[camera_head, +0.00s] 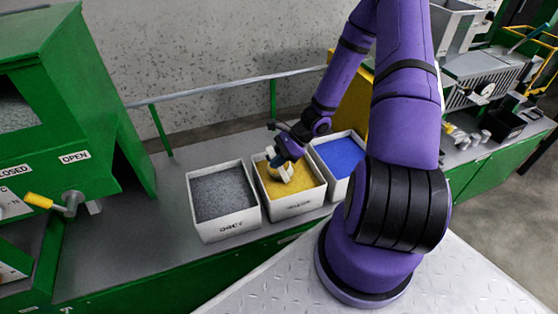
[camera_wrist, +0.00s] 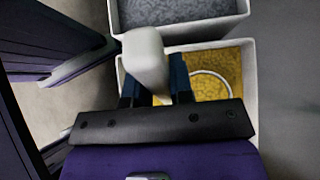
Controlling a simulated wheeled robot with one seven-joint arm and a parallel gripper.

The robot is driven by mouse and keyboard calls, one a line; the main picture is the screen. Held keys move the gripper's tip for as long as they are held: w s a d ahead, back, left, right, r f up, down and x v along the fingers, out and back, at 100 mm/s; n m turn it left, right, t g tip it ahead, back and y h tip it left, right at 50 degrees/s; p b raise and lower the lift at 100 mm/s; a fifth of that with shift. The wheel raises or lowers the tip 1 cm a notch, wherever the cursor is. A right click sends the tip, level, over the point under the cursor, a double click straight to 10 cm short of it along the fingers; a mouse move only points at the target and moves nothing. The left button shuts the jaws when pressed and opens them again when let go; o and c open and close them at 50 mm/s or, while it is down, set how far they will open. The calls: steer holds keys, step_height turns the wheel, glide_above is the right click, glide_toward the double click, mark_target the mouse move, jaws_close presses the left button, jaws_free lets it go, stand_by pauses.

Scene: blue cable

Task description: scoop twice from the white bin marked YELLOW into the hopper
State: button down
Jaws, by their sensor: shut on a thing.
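The white bin with yellow granules (camera_head: 296,209) stands in the middle of a row of three bins on the grey bench; its front label is too small to read. My gripper (camera_head: 281,152) is over this bin, shut on a pale scoop (camera_head: 284,173) that is down at the yellow granules. In the wrist view, the fingers (camera_wrist: 157,88) grip the scoop's thick white handle (camera_wrist: 147,58). The scoop's round rim (camera_wrist: 226,80) shows against the yellow. How full the scoop is cannot be told. A grey open-topped box (camera_head: 455,28), possibly the hopper, is at the upper right.
A white bin of grey granules (camera_head: 229,226) stands left and one of blue granules (camera_head: 341,157) right, both close beside. A green machine (camera_head: 75,95) with a yellow-handled lever (camera_head: 40,201) and OPEN and CLOSED labels fills the left. A rail (camera_head: 205,91) runs behind the bins.

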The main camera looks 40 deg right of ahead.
steer(key=d+r+y, duration=0.1)
steer(key=d+r, duration=0.1)
steer(key=r, duration=0.5)
steer(key=s+d+r+t+y, duration=0.1)
steer(key=d+r+y, duration=0.1)
steer(key=r, duration=0.5)
steer(key=shift+s+d+r+y, duration=0.3)
steer(key=shift+d, duration=0.5)
stand_by(0.5)
